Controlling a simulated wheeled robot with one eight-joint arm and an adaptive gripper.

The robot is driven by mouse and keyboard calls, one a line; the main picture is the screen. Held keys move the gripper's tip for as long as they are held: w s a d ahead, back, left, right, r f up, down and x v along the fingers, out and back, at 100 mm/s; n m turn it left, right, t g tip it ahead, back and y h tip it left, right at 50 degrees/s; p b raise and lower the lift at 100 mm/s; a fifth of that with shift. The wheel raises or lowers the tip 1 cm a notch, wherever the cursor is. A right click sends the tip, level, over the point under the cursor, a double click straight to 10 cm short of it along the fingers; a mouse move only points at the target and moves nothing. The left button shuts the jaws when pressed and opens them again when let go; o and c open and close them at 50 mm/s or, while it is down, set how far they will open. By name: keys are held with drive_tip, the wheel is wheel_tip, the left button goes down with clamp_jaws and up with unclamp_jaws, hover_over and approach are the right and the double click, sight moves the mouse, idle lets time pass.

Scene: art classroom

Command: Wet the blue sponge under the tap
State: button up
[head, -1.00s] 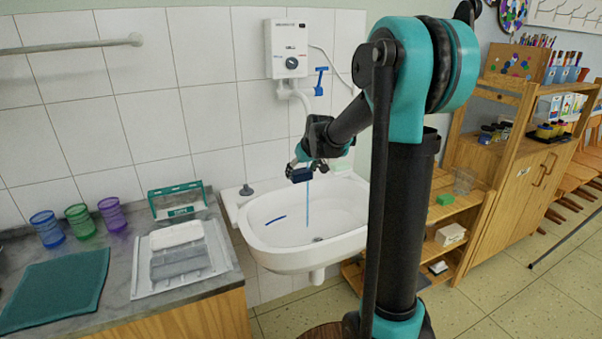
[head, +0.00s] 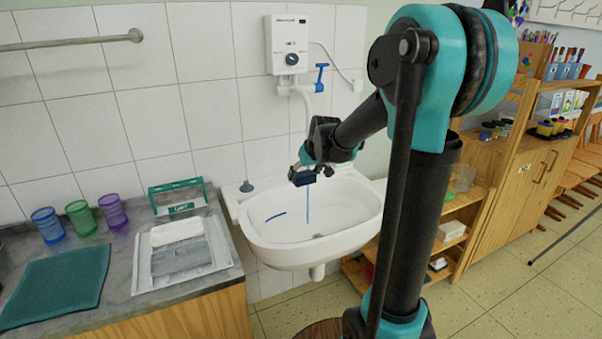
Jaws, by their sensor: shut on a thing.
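My gripper (head: 305,168) is over the white sink (head: 262,241), shut on the dark blue sponge (head: 303,180). The sponge is held above the basin, below the white wall heater (head: 289,45) with its blue tap handle (head: 320,78). A thin blue stream of water (head: 308,208) shows below the sponge and falls into the basin. The spout itself is hidden behind my gripper and arm. A thin blue strip (head: 276,217) lies in the basin at the left.
The counter at left holds a white tray (head: 222,262) with a white and a grey block, a teal mat (head: 55,285), several coloured cups (head: 112,212) and a teal-framed holder (head: 178,198). A wooden shelf (head: 480,235) stands right of the sink.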

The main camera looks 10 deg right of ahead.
sight(305, 181)
drive_tip(key=shift+s+d, duration=0.1)
drive_tip(key=shift+s, duration=1.55)
drive_tip(key=s+r, duration=0.2)
drive_tip(key=s, duration=0.1)
drive_tip(key=s+r, duration=0.2)
drive_tip(key=shift+d, duration=0.25)
idle(0.3)
drive_tip(key=shift+w, duration=0.1)
idle(0.4)
